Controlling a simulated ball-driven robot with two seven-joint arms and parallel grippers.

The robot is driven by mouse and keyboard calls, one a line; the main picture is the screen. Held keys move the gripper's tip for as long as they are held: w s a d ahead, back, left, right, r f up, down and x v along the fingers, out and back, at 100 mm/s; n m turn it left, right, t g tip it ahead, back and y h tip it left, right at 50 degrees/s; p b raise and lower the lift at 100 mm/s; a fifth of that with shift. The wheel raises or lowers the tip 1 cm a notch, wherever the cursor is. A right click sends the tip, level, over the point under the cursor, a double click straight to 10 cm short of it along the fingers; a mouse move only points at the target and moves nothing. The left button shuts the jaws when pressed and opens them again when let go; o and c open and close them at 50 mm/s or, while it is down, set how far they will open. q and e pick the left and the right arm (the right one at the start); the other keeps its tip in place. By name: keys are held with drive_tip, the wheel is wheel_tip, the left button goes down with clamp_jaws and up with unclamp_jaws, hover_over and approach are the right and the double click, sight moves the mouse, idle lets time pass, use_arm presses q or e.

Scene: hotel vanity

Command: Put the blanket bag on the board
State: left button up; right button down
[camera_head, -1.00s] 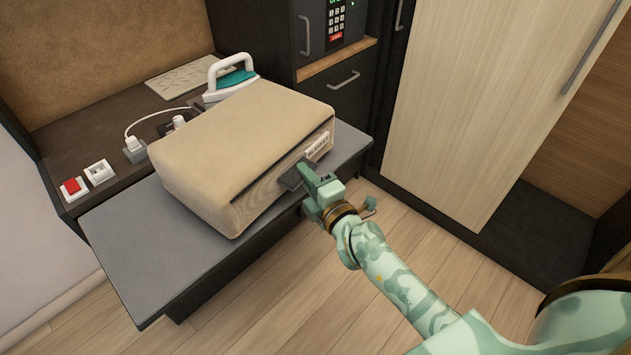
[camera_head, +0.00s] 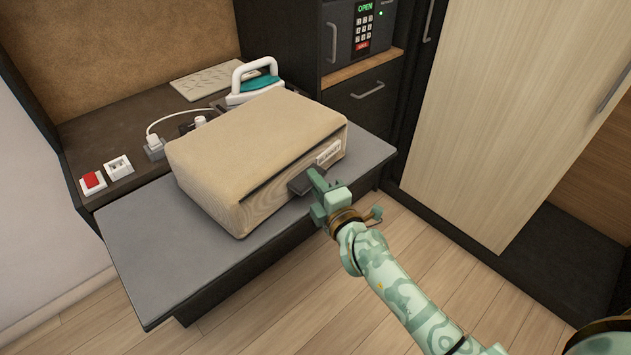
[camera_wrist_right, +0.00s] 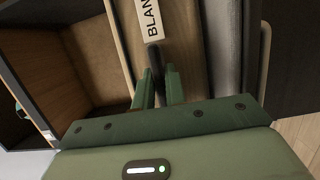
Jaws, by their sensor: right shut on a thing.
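The beige blanket bag (camera_head: 255,155) rests on the grey pull-out board (camera_head: 160,270), toward its back edge. The bag's white label (camera_head: 328,153) faces right in the head view; part of the label (camera_wrist_right: 150,18) also shows in the right wrist view. My right gripper (camera_head: 312,182) is at the front right side of the bag, shut on its dark handle (camera_wrist_right: 154,58). In the wrist view the two green fingers (camera_wrist_right: 158,88) stand on either side of the handle. My left gripper is not in view.
A safe (camera_head: 360,30) and wardrobe door (camera_head: 530,110) are to the right. The board's front left is clear.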

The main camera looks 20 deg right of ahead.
drive_tip(key=shift+r, duration=0.15)
drive_tip(key=c, duration=1.4)
unclamp_jaws()
drive_tip(key=shift+o, duration=0.2)
drive_tip(key=shift+f, duration=0.2)
drive_tip(key=s+d+b, duration=0.1)
drive_tip(key=s, duration=1.5)
drive_tip(key=shift+s+d, duration=0.15)
drive_tip(key=shift+d, duration=0.05)
